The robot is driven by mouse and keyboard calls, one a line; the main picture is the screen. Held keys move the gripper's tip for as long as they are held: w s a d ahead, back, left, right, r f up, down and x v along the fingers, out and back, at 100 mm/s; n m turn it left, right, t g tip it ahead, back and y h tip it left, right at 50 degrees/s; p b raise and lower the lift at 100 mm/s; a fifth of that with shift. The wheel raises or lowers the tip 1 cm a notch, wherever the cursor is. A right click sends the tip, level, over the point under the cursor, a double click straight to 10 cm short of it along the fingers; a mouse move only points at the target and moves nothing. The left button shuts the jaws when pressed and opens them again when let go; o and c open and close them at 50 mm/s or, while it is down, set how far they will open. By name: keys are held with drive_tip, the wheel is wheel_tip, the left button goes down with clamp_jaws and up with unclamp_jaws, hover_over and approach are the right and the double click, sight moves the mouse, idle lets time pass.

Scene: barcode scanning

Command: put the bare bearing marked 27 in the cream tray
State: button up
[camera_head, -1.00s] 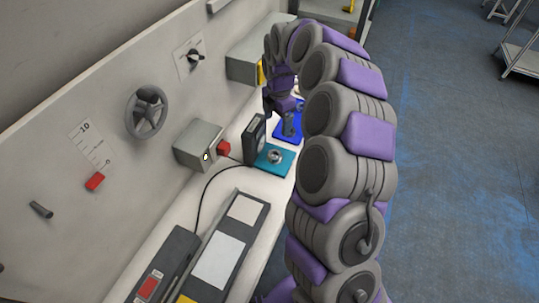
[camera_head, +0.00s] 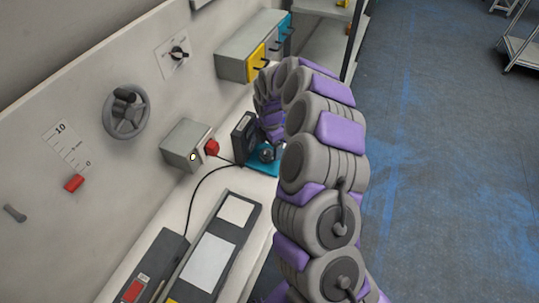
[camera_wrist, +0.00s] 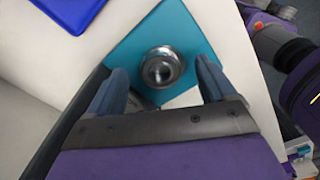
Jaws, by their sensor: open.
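A round metal bearing (camera_wrist: 162,68) stands on a teal mat (camera_wrist: 127,52) in the wrist view. No mark 27 can be read on it. My gripper (camera_wrist: 161,74) is open, with one blue-grey finger on each side of the bearing and a gap on both sides. In the head view, the teal mat (camera_head: 263,167) shows partly beside my arm, with my gripper (camera_head: 267,153) over it. The bearing cannot be told apart from the fingers there. I cannot make out a cream tray in either view.
A dark upright device (camera_head: 244,137) stands close beside the teal mat. A grey box with a red button (camera_head: 211,147) is on the wall side. A blue mat (camera_wrist: 68,10) lies near the teal one. A cabinet with coloured drawers (camera_head: 250,50) is at the back.

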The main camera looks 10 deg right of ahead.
sight(267, 155)
drive_tip(key=shift+s+a+f, duration=0.1)
drive_tip(key=shift+a+f, duration=0.15)
drive_tip(key=shift+f, duration=0.3)
drive_tip(key=shift+s+a+f, duration=0.1)
drive_tip(key=shift+a+f, duration=0.1)
drive_tip(key=shift+f, duration=0.3)
drive_tip(key=shift+a, duration=0.4)
drive_tip(key=shift+w+d, duration=0.1)
drive_tip(key=shift+d, duration=0.35)
drive_tip(key=c, duration=0.7)
drive_tip(key=shift+a+r, duration=0.1)
drive_tip(key=shift+a, duration=0.1)
drive_tip(key=c, duration=0.6)
